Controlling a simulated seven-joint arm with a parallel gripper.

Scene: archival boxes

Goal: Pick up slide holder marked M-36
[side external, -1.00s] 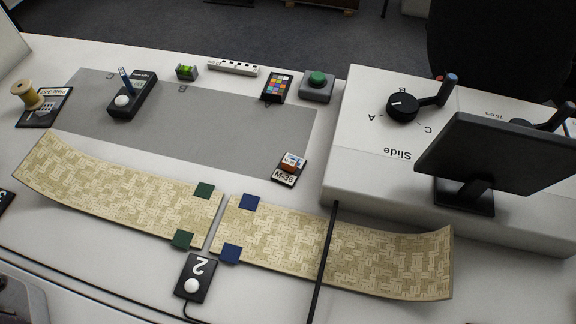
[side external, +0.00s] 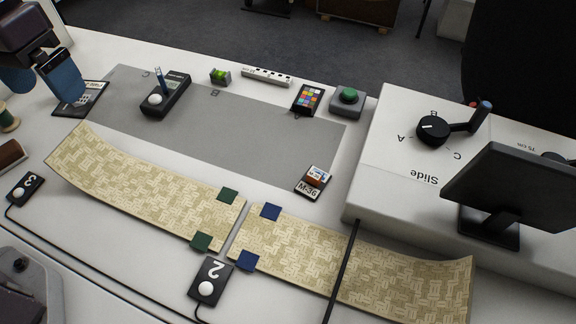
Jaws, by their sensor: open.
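The slide holder marked M-36 (side external: 313,182) is a small dark-framed card with a white label and an orange-brown piece on it. It lies flat at the right front corner of the grey mat (side external: 215,125), left of the white box. My gripper (side external: 42,92) is at the far left, well away from the holder. Its blue fingers are apart, with nothing seen between them. It hangs over or beside a dark plate with a white label (side external: 88,100), partly hiding it.
Patterned strips (side external: 145,185) curve across the front, with green and blue tabs. A raised white box (side external: 390,170) with a dial and monitor (side external: 515,190) stands close right of the holder. A color chart (side external: 308,99) and green-button box (side external: 348,100) sit behind. A black cable crosses the front.

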